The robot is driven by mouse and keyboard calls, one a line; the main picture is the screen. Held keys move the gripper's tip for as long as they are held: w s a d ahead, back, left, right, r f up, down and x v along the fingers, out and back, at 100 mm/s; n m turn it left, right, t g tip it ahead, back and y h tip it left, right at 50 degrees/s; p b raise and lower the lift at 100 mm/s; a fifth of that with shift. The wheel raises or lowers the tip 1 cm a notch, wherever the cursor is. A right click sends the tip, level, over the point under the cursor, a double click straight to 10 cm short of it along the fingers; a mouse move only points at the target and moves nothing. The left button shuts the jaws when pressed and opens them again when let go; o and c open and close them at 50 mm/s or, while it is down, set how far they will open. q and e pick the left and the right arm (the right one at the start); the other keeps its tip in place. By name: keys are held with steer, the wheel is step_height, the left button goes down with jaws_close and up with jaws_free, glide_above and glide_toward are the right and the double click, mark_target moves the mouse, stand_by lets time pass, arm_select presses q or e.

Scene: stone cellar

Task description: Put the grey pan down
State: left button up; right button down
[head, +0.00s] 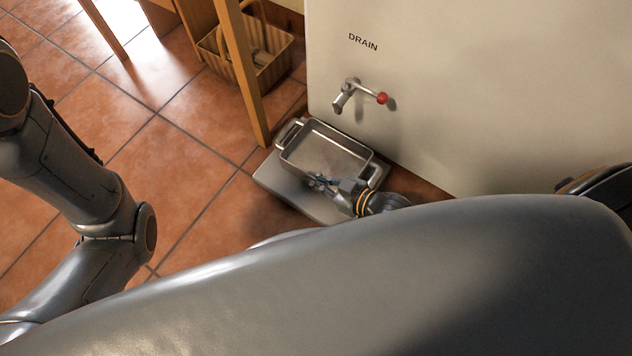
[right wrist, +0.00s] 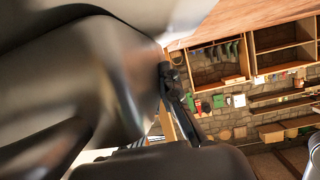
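The grey pan (head: 325,148) is a shallow rectangular metal pan with a loop handle at each end. In the head view it sits on, or just above, a pale flat slab (head: 285,189) on the floor by the drain wall. My right gripper (head: 316,181) is at the pan's near long side, with its fingertips at or over the rim. I cannot tell whether they grip it. The right wrist view shows dark gripper parts close up and the room upside down; the fingertips are not clear there. My left arm shows at the left, but its gripper is out of view.
A pale wall marked DRAIN (head: 363,42) stands behind the pan, with a red-knobbed tap (head: 360,95) above it. A wooden leg (head: 243,75) and a wicker basket (head: 262,75) are at the left. The tiled floor (head: 160,170) further left is clear.

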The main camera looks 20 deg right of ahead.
steer(key=shift+w, duration=0.1)
steer(key=c, duration=2)
jaws_free()
steer(key=shift+f, duration=0.2)
steer(key=o, duration=0.5)
steer(key=shift+r, duration=0.1)
